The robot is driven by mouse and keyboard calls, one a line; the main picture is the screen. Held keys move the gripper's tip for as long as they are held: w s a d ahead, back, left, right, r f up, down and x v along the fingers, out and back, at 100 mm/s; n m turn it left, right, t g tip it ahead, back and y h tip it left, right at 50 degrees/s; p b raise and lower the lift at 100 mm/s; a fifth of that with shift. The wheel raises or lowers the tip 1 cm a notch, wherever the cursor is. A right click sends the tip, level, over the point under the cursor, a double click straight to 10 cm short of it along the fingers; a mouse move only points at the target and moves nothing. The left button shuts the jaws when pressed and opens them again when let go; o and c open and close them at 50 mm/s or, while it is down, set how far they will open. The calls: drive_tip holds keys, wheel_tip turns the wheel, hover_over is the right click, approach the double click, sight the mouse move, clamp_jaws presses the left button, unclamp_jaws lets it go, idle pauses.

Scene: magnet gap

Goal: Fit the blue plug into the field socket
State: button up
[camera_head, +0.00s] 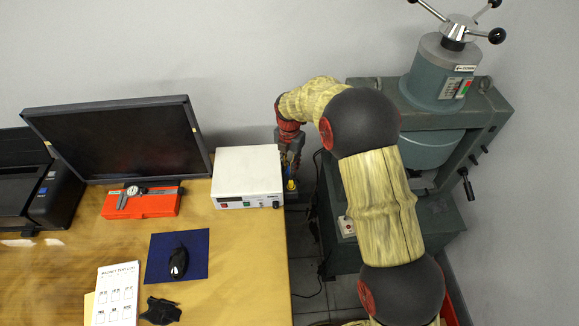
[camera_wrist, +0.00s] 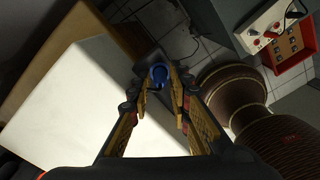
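The blue plug (camera_wrist: 158,76) sits between the fingertips of my gripper (camera_wrist: 158,80) in the wrist view, with a fingertip against each side of it. In the head view my gripper (camera_head: 291,182) hangs just right of the white box, past the table's right edge, and the plug is too small there to make out clearly. A light grey panel (camera_wrist: 268,27) with red and dark round fittings shows at the upper right of the wrist view, apart from my gripper. I cannot tell which fitting, if any, is the field socket.
The white box (camera_head: 247,171) stands on the wooden table (camera_head: 225,270), close to my gripper. The green magnet machine (camera_head: 440,85) stands at the right, behind my arm. A dark cable (camera_head: 308,294) lies on the tiled floor. A red tray (camera_wrist: 291,63) adjoins the grey panel.

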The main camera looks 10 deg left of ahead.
wheel_tip(320, 180, up, 11)
drive_tip(key=p, duration=0.3)
drive_tip(key=shift+r, duration=0.15)
drive_tip(key=s+d+r+m+t, duration=0.1)
drive_tip(key=s+d+r+m, duration=0.5)
drive_tip(key=d+r+m, duration=0.3)
drive_tip(key=s+d+r+m+t, duration=0.2)
drive_tip(key=s+d+r+m, duration=0.4)
drive_tip(key=d+r, duration=0.5)
drive_tip(key=s+d+r+m+t, duration=0.1)
drive_tip(key=s+d+m, duration=0.4)
drive_tip(key=s+m, duration=0.3)
drive_tip(key=s+d+r+m+t, duration=0.1)
drive_tip(key=s+d+m, duration=0.5)
drive_tip(key=s, duration=0.8)
drive_tip(key=m, duration=0.2)
drive_tip(key=shift+s+r+m+t, duration=0.25)
drive_tip(key=shift+m+t, duration=0.05)
drive_tip(key=shift+m, duration=0.1)
